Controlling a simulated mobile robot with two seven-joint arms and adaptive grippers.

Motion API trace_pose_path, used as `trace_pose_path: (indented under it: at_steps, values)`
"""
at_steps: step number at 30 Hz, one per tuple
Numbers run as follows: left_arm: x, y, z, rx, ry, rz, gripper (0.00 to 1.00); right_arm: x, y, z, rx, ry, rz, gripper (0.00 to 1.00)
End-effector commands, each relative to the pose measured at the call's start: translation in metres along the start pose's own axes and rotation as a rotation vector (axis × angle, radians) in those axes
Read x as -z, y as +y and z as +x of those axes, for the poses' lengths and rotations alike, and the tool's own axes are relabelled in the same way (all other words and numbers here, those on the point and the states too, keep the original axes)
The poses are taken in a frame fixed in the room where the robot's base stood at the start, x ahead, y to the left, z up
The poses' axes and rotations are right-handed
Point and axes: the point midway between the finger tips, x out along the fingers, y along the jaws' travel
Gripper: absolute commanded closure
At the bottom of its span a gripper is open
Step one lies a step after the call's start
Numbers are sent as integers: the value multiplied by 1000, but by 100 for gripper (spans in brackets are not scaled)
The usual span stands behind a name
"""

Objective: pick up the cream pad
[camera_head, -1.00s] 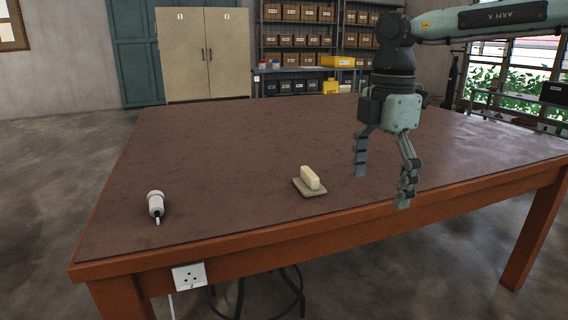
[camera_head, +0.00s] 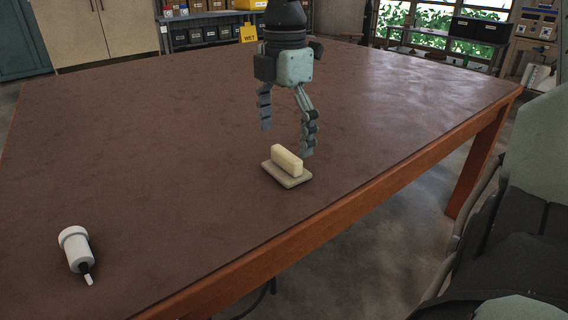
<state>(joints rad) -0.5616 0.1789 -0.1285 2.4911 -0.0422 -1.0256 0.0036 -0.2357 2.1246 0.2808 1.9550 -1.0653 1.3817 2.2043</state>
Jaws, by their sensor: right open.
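The cream pad (camera_head: 287,160) is a small pale block. My right gripper (camera_head: 287,143) points down just above and behind the pad. Its fingers are spread, with nothing between them. The right fingertip appears close to the pad's upper right end; I cannot tell whether they touch. My left gripper does not show.
A white bottle (camera_head: 76,249) with a dark neck and pale tip lies at the table's left front. The rest of the brown tabletop (camera_head: 160,130) is clear. Shelves with bins (camera_head: 205,30) and a tan cabinet (camera_head: 75,30) stand behind the table.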

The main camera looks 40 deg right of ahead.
Motion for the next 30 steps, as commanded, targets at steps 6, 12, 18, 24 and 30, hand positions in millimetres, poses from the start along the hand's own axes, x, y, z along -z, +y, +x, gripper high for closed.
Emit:
trace_pose_path:
  at_steps: [6,12,18,24,30]
  values:
    - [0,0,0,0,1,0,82,-4,-3,33,3,1,0,7]
    - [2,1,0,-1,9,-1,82,-4,-3,40,0,0,0,7]
    - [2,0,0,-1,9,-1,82,-4,-3,40,0,0,0,16]
    - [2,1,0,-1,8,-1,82,-4,-3,39,0,0,0,40]
    - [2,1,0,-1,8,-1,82,-4,-3,39,0,0,0,60]
